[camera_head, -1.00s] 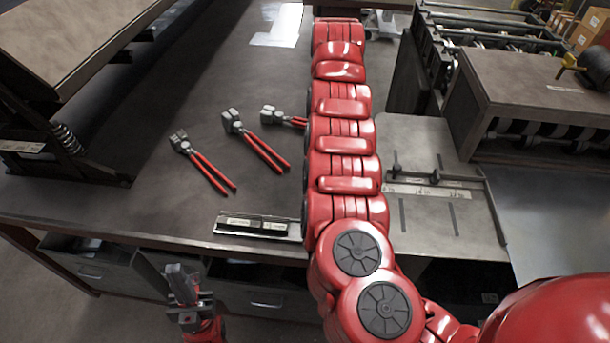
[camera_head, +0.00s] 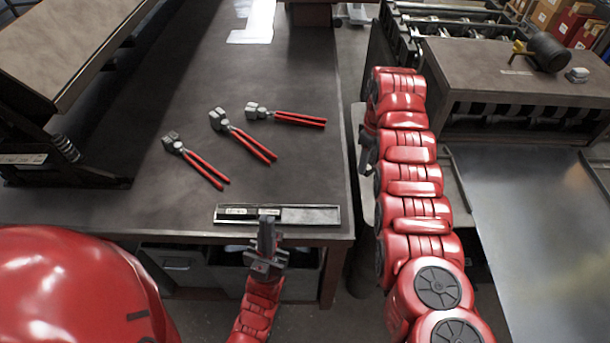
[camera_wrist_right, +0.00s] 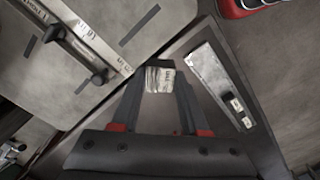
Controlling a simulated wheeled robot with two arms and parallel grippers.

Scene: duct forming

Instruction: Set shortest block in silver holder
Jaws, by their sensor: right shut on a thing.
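The silver holder (camera_head: 315,215) is a long, shallow tray lying along the table's front edge. Two small dark-and-pale blocks (camera_head: 237,211) (camera_head: 268,211) sit in its left half, and its right half is bare. In the right wrist view the holder (camera_wrist_right: 208,70) is to the right of my fingers. My right gripper (camera_wrist_right: 160,80) is shut on a small silver block (camera_wrist_right: 160,77), apart from the holder. In the head view the right arm hides most of this gripper. My left gripper (camera_head: 266,235) is just in front of the holder; its finger gap cannot be made out.
Three red-handled pliers (camera_head: 200,165) (camera_head: 240,137) (camera_head: 285,116) lie behind the holder. A grey machine with a metal sheet (camera_head: 530,200) stands at the right, across a gap from the table. A dark rack (camera_head: 60,110) stands at the left.

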